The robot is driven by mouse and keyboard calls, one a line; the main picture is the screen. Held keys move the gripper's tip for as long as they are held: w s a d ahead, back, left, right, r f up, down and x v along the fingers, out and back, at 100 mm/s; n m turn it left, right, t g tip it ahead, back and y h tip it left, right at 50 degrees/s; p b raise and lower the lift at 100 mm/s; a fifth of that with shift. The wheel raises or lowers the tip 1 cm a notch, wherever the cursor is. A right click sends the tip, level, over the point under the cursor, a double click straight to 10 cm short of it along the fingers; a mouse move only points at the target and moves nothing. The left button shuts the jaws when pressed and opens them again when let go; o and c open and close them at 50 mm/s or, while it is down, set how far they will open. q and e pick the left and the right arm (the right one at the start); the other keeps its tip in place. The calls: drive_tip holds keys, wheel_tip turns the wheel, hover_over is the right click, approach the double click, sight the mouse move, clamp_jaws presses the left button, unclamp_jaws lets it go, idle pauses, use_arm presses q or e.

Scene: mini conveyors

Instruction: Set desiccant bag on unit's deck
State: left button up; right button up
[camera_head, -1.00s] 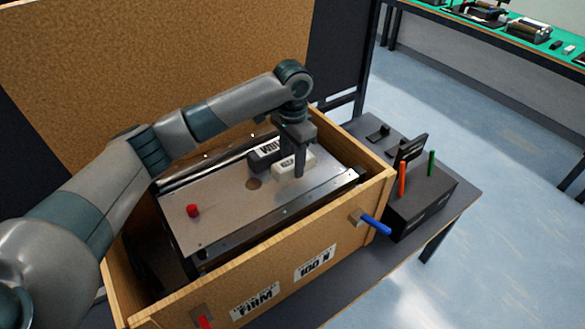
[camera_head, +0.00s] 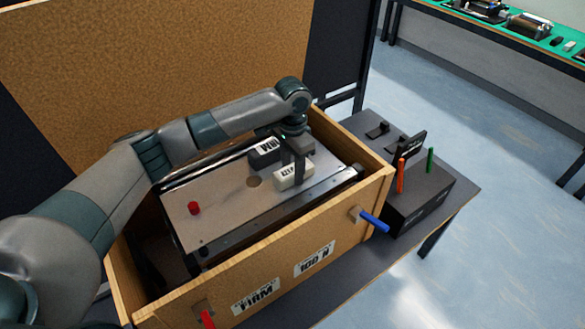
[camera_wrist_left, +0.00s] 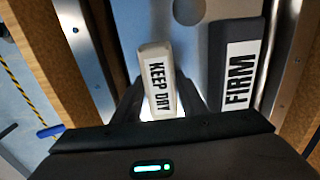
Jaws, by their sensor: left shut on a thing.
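The desiccant bag (camera_head: 292,176) is a small white block; its KEEP DRY label reads in the left wrist view (camera_wrist_left: 158,82). My left gripper (camera_head: 297,168) points down over the unit's deck and is shut on the bag. In the wrist view the bag sits between the two fingers (camera_wrist_left: 163,100). The unit's deck (camera_head: 225,205) is a grey metal plate inside the wooden crate. The bag is at the deck's right part, low over or on the plate; I cannot tell if it touches. My right gripper is not in view.
A dark block (camera_head: 264,153), labelled FIRM in the wrist view (camera_wrist_left: 238,65), lies close behind the bag. A red knob (camera_head: 194,208) stands on the deck's left part. The crate (camera_head: 345,235) walls surround the unit. A dark box with orange and green levers (camera_head: 420,200) stands right.

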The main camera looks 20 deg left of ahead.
sight(293, 169)
use_arm(q)
drive_tip(key=o, duration=1.1)
drive_tip(key=shift+f, duration=0.1)
drive_tip(key=shift+r, duration=0.6)
drive_tip(key=shift+r+b, duration=1.85)
drive_tip(key=shift+r, duration=3.7)
